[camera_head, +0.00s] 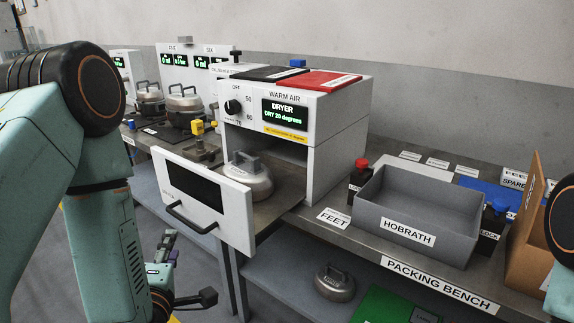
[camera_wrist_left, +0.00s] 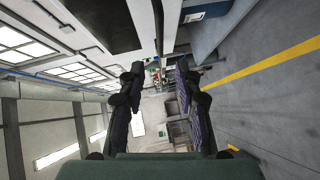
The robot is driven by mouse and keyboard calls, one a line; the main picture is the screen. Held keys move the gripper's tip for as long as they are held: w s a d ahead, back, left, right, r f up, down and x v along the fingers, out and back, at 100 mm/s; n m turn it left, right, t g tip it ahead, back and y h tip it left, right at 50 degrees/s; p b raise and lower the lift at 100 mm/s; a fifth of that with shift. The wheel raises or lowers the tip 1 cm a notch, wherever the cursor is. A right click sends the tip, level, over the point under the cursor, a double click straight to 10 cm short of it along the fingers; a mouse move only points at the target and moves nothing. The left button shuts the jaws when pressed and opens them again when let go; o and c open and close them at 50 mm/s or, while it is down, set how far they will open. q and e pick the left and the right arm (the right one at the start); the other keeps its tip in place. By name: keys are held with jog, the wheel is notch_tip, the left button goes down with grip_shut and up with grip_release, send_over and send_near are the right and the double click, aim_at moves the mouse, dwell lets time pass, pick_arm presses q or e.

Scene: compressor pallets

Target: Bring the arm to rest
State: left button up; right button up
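My left arm (camera_head: 105,235) is teal with a black joint and fills the left side of the head view. My left gripper (camera_head: 185,272) hangs low, below and left of the dryer's open front panel, apart from its handle. In the left wrist view my left gripper (camera_wrist_left: 158,85) shows two dark fingers standing apart with nothing between them. Of my right arm only a black joint (camera_head: 563,218) and a bit of teal show at the right edge; its gripper is out of view.
A grey HOBRATH bin (camera_head: 402,240) stands on the packing bench. Another metal unit (camera_head: 335,284) sits on the lower shelf. Floor (camera_wrist_left: 270,95) is open beside the yellow line.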

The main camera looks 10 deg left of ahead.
pick_arm(q)
jog(key=s+d+f+m+g+h, duration=0.3)
jog(key=s+f+m+g, duration=0.1)
jog(key=f+m, duration=0.35)
jog(key=s+d+f+m+g+h, duration=0.2)
jog(key=s+d+f+m+g, duration=0.2)
jog(key=f+m, duration=0.3)
jog(key=s+d+f+m+g, duration=0.2)
jog(key=s+f, duration=0.3)
jog(key=s, duration=0.4)
jog(key=s+d+f+m+g+h, duration=0.1)
jog(key=s+f+m+g, duration=0.3)
jog(key=s, duration=0.4)
jog(key=shift+s+d+f+g, duration=0.4)
jog(key=shift+d+f+g, duration=0.05)
jog(key=shift+d+g, duration=0.05)
